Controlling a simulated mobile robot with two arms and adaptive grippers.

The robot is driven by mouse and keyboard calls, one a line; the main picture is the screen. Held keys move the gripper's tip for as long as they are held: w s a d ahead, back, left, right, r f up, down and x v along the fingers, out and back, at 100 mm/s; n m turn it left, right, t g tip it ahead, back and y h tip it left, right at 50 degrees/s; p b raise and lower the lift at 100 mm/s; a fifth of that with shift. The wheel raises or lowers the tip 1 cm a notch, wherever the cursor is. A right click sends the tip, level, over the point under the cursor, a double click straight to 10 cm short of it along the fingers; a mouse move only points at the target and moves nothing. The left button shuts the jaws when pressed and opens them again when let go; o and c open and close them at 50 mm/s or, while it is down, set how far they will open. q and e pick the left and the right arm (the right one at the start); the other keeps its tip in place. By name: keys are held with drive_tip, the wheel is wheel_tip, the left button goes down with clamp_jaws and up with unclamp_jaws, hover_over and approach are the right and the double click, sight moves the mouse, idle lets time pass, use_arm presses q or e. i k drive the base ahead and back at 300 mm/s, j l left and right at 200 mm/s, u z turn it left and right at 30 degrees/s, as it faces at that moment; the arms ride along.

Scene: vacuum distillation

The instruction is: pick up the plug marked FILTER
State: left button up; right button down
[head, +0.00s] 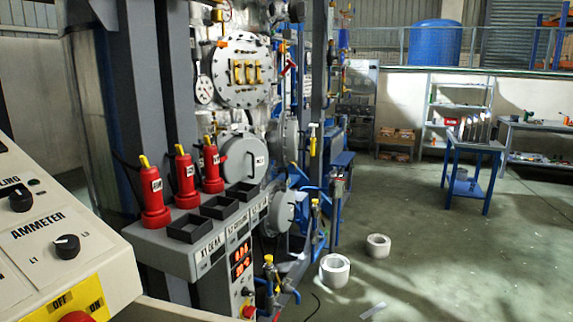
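Three red plugs with yellow tips stand upright in a row on a grey ledge (170,243): a left plug (152,205), a middle plug (185,180) and a right plug (212,172). Each has a small white label, but the lettering is too small to tell which one reads FILTER. Black cables run behind them. Neither of my grippers is in view.
Three empty black trays, left (189,228), middle (220,207) and right (243,192), sit in front of the plugs. A control panel (50,240) fills the lower left. Vessels and pipes stand behind.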

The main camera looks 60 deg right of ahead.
sight(210, 155)
drive_tip(key=z, duration=1.35)
